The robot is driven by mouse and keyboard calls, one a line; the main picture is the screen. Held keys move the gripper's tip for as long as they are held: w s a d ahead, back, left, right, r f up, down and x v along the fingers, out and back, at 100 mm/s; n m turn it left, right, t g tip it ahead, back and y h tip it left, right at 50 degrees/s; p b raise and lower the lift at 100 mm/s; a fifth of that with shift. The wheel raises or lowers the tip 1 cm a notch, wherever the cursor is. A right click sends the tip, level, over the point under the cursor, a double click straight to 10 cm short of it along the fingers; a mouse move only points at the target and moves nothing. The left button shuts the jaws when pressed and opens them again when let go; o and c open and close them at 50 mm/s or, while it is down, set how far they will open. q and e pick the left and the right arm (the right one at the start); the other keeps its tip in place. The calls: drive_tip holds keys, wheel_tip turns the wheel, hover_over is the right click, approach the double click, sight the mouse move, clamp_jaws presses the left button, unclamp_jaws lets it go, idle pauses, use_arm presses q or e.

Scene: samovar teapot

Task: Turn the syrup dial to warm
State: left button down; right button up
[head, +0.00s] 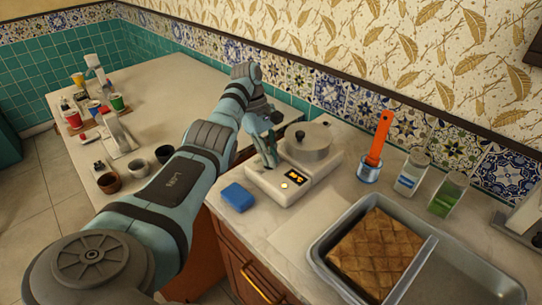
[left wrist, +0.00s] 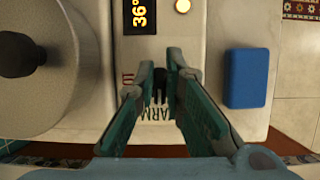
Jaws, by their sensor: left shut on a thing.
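The white warmer (head: 303,184) stands on the counter with a grey lidded pot (head: 310,145) on it. Its lit display (left wrist: 139,17) reads about 36° in the left wrist view, beside a glowing round button (left wrist: 183,6). My left gripper (head: 268,158) reaches down onto the warmer, beside the pot. In the left wrist view its fingers (left wrist: 161,76) are closed on the small black syrup dial (left wrist: 160,89), which they partly hide. Printed letters ending in "ARM" show below the dial; which way the dial points I cannot tell. My right gripper is out of view.
A blue sponge (head: 237,197) lies close by the warmer. Cups and bottles stand on the left counter (head: 165,85).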

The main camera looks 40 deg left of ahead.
use_arm(q)
drive_tip(key=shift+s+f, duration=0.15)
drive_tip(key=shift+f, duration=0.1)
drive_tip(key=c, duration=1.7)
unclamp_jaws()
drive_tip(key=shift+d, duration=0.1)
drive_tip(key=shift+r, duration=0.1)
